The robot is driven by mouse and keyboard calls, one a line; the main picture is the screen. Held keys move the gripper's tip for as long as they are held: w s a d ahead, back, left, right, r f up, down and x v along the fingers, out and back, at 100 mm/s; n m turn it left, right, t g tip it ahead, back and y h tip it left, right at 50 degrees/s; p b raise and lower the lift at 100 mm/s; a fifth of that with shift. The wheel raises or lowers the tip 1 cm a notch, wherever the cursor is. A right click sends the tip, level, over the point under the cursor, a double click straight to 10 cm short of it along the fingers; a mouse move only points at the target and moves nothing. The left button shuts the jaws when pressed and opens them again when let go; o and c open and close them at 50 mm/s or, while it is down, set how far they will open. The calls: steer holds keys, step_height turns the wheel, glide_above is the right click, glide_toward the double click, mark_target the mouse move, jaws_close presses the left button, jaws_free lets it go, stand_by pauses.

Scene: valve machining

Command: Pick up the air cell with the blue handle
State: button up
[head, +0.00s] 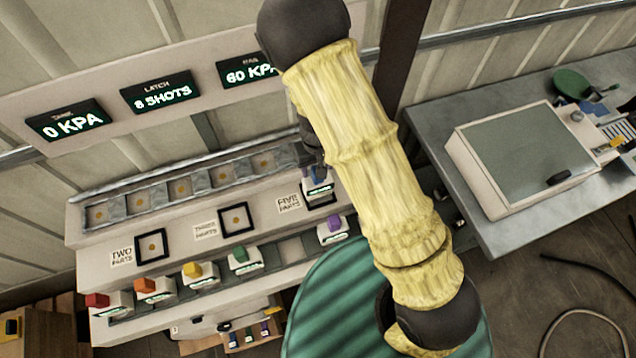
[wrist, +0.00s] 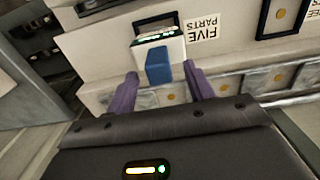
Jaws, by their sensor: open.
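The air cell with the blue handle (head: 317,186) is a small white block on the dark-framed square beside the FIVE PARTS label. In the wrist view, its blue handle (wrist: 158,67) stands out from the white body (wrist: 160,45). My gripper (wrist: 160,72) is open, with a purple finger on each side of the blue handle and visible gaps between. In the head view my gripper (head: 311,158) is at the cell, partly hidden by my yellow-sleeved arm.
Cells with red (head: 97,300), orange (head: 145,286), yellow (head: 192,270), green (head: 239,255) and purple (head: 334,223) handles sit in the lower row. The TWO PARTS square (head: 151,246) and THREE PARTS square (head: 236,219) hold no cell. A metal bench (head: 440,170) stands at right.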

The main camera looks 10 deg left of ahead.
mark_target(318, 182)
steer(key=shift+d+f+p, duration=0.1)
steer(key=shift+f+p, duration=0.2)
steer(key=shift+f, duration=1.6)
jaws_close()
